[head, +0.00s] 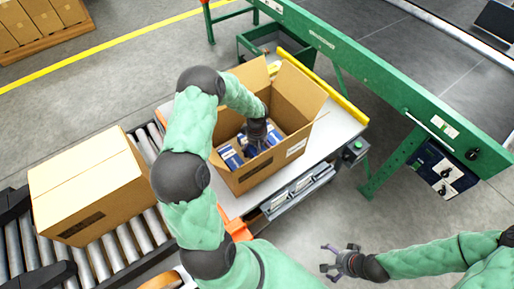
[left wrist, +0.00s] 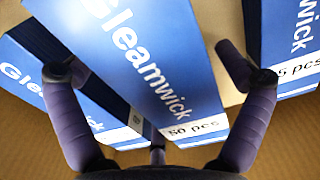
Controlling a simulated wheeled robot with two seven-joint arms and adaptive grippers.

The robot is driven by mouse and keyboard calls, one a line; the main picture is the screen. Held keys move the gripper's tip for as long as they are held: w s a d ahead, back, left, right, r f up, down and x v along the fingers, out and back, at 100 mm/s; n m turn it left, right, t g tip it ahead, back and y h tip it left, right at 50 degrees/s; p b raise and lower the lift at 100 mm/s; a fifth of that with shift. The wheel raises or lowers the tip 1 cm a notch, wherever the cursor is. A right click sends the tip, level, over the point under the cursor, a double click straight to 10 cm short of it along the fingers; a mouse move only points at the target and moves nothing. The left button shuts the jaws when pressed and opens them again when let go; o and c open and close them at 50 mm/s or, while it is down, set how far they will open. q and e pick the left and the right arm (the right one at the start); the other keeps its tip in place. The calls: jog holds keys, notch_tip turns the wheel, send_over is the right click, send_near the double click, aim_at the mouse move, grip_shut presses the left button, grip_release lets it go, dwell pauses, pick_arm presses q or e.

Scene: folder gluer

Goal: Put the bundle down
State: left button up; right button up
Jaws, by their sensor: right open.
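An open cardboard carton (head: 240,180) stands on the pale worktop with its flaps up. Inside it are blue-and-white Gleamwick packs (head: 230,158). My left gripper (head: 257,138) reaches down into the carton among the packs. In the left wrist view its fingers (left wrist: 155,70) are spread on either side of a blue bundle marked Gleamwick 50 pcs (left wrist: 145,50). Whether they press on it cannot be told. More blue packs lie left (left wrist: 30,80) and right (left wrist: 290,40) of it. My right gripper (head: 343,258) is open and empty above the floor, away from the carton.
A closed carton (head: 90,185) sits on the roller conveyor (head: 115,245) at the left. A green machine frame (head: 380,70) with a belt runs along the right. A green bin (head: 262,38) stands behind the carton. The grey floor between worktop and right arm is clear.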

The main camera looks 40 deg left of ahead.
pick_arm(q)
jog(key=shift+r, duration=0.1)
jog(key=shift+r, duration=0.15)
notch_tip(320, 180, up, 12)
jog(key=p, duration=0.4)
jog(key=shift+p, duration=0.3)
dwell(1.8)
